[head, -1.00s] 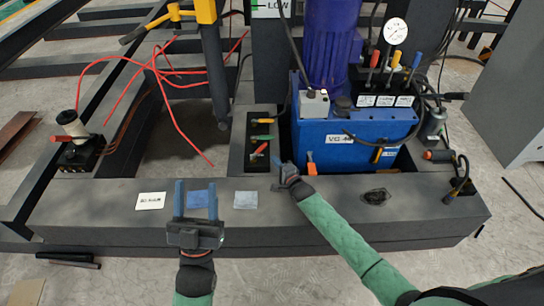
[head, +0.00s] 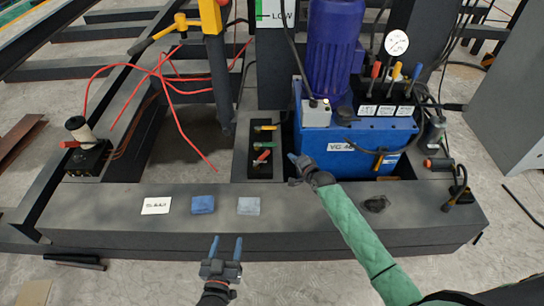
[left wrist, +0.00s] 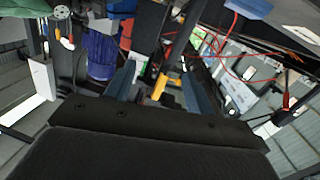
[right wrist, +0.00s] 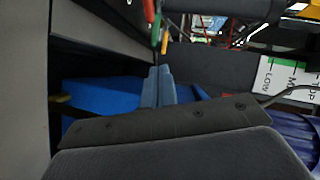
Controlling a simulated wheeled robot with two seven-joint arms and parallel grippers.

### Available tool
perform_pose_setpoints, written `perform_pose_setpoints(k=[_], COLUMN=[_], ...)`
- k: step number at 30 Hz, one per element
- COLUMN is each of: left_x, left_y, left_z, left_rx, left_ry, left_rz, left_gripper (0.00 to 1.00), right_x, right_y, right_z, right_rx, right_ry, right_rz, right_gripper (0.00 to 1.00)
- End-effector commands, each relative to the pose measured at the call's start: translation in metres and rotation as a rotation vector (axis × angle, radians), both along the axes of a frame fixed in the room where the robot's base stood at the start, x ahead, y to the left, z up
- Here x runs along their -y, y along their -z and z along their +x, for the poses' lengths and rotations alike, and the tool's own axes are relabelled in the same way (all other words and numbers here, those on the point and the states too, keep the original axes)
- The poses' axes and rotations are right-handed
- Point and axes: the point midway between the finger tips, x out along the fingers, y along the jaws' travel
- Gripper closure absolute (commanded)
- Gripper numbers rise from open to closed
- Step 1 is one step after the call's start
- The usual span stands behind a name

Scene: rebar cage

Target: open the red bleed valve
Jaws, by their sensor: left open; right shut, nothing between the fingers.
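A black block (head: 278,169) in the trough holds yellow (head: 266,127), green (head: 264,145) and red (head: 263,157) valve handles. The red one is nearest me; I cannot tell its exact angle. My right gripper (head: 293,159) is shut and empty, just right of the red handle and apart from it. In the right wrist view its closed fingers (right wrist: 158,85) point towards the handles, with a red one (right wrist: 149,10) near the top. My left gripper (head: 227,244) is open and empty, at the front edge of the dark beam. Another red lever (head: 76,144) is on a box at far left.
A blue tank (head: 340,140) with a motor (head: 332,55) and coloured levers stands right of the trough. A yellow post (head: 211,15) and red hoses (head: 175,110) are behind. A label, a blue pad (head: 203,204) and a grey pad (head: 248,206) lie on the beam (head: 120,221).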

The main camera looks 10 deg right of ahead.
Motion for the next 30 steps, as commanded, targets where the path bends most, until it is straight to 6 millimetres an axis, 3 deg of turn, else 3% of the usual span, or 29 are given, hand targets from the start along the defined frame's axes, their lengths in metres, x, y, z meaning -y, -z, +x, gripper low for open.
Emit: perform_pose_setpoints(k=[1, 6, 9, 13, 18, 23, 30], left_x=[0.000, -0.003, -0.006, -0.011, -0.014, -0.014, -0.014], left_y=[0.025, 0.110, 0.154, 0.197, 0.222, 0.226, 0.230], left_z=[-0.009, -0.046, -0.075, -0.111, -0.136, -0.138, -0.138], left_rx=[-0.087, -0.372, -0.528, -0.693, -0.797, -0.806, -0.803], left_ry=[0.007, 0.033, 0.050, 0.068, 0.081, 0.081, 0.080], left_rz=[0.021, 0.080, 0.112, 0.145, 0.165, 0.166, 0.166], left_gripper=[0.46, 0.46, 0.46, 0.46, 0.46, 0.46, 0.46], right_x=[0.004, 0.010, 0.010, 0.010, 0.008, 0.001, -0.021], right_y=[-0.003, 0.000, -0.001, -0.006, -0.008, -0.003, 0.017], right_z=[-0.001, -0.011, -0.020, -0.031, -0.038, -0.032, -0.006], right_rx=[-0.043, -0.186, -0.254, -0.315, -0.345, -0.347, -0.348], right_ry=[-0.015, -0.102, -0.168, -0.250, -0.308, -0.315, -0.312], right_rz=[0.004, 0.026, 0.043, 0.067, 0.083, 0.084, 0.084], right_gripper=[1.00, 1.00, 1.00, 1.00, 1.00, 1.00, 1.00])
